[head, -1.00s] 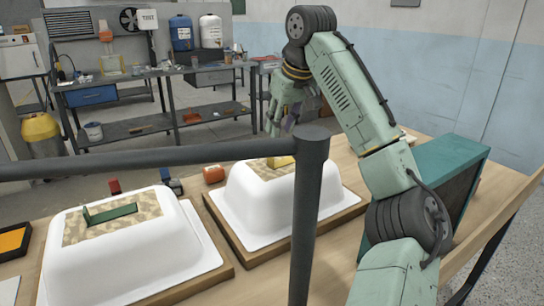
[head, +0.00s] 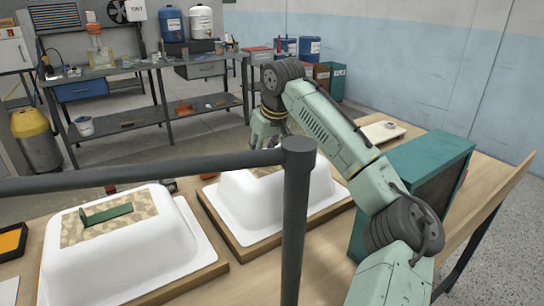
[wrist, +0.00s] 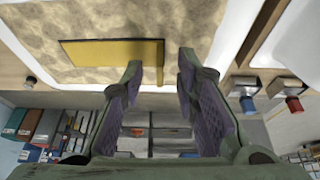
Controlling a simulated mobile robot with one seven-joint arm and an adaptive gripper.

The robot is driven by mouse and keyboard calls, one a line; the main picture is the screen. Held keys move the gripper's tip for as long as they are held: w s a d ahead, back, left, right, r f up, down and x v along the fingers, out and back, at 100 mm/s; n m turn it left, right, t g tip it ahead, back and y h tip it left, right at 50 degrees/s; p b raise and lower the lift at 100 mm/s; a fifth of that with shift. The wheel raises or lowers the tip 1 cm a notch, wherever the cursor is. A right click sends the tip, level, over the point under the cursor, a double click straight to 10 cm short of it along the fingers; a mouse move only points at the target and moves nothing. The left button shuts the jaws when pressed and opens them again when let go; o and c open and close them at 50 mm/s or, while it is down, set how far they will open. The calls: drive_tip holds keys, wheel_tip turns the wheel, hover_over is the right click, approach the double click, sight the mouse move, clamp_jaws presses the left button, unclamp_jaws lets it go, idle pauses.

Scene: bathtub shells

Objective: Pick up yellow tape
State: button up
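The yellow tape (wrist: 110,52) shows in the wrist view as a flat yellow strip with a short bent end, on the beige patterned patch (wrist: 215,25) of the right white tub shell (head: 232,205). My gripper (wrist: 159,68) is open and empty. Its two fingertips appear on either side of the strip's bent end in the wrist view; I cannot tell how close they are in depth. In the head view my gripper (head: 267,135) is above the right shell. The tape is not discernible there, and the post and gripper hide part of the patch.
A left white shell (head: 130,255) bears a green angled piece (head: 106,214). A dark post and rail (head: 297,215) stand in front. A teal box (head: 400,190) is right of the shells. Small clamp-like items with red (wrist: 294,104) and blue (wrist: 247,104) ends show in the wrist view.

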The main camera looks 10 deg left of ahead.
drive_tip(key=shift+c, duration=0.4)
clamp_jaws()
drive_tip(key=shift+r, duration=0.15)
